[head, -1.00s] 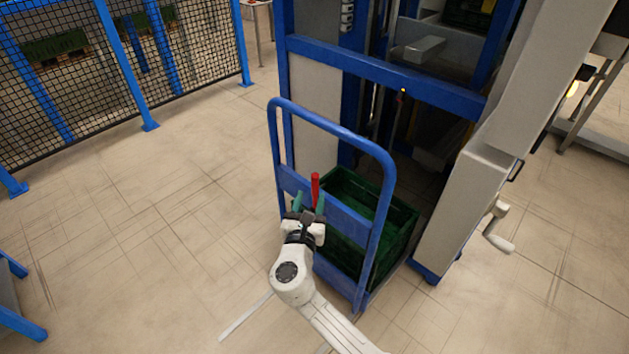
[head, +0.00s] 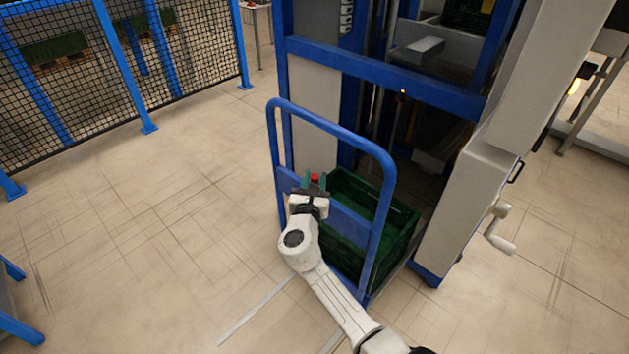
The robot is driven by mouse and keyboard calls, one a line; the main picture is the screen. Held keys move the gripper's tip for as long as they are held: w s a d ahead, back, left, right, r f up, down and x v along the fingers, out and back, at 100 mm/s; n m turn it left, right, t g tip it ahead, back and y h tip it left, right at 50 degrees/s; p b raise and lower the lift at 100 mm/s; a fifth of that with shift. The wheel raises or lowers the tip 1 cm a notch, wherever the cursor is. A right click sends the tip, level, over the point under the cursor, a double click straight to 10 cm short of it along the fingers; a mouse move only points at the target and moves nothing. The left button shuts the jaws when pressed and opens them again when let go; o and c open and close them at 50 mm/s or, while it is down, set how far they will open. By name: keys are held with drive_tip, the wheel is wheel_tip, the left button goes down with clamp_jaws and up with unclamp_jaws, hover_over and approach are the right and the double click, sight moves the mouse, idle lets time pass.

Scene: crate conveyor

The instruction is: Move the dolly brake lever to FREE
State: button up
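The blue dolly (head: 386,215) stands with its tall hoop handle towards me, in front of the blue-framed lift. The red brake lever (head: 314,178) is at the handle's crossbar, and only its upper end shows above my gripper. My gripper (head: 314,183) is at the lever, with one greenish finger on each side of it. Whether the fingers press on the lever is too small to tell. The lever's lower part is hidden behind my gripper, and no FREE marking is readable.
A green crate (head: 402,216) sits on the dolly behind the handle. A grey column with a hand crank (head: 500,228) stands to the right. A mesh fence (head: 90,70) with blue posts is at the left. The floor between fence and dolly is clear.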

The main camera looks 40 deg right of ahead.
clamp_jaws()
drive_tip(key=shift+w+r, duration=0.1)
drive_tip(key=shift+r, duration=0.05)
drive_tip(key=shift+w+a+f+n+g+y+p, duration=0.1)
drive_tip(key=shift+w+f+n+g+y+p, duration=0.4)
drive_tip(key=shift+w+n+p, duration=0.65)
drive_tip(key=shift+w+f+n+g+y+p, duration=0.3)
drive_tip(key=shift+w+f+n+g+p, duration=0.35)
drive_tip(key=shift+w, duration=0.85)
drive_tip(key=shift+w+a+f+n+g+y+p, duration=0.1)
drive_tip(key=shift+w+f+n+g+y+p, duration=0.45)
drive_tip(key=shift+w+n+p, duration=0.65)
drive_tip(key=shift+w+r+g, duration=0.1)
drive_tip(key=shift+r+g, duration=0.05)
drive_tip(key=shift+g, duration=0.15)
drive_tip(key=shift+o, duration=1.3)
unclamp_jaws()
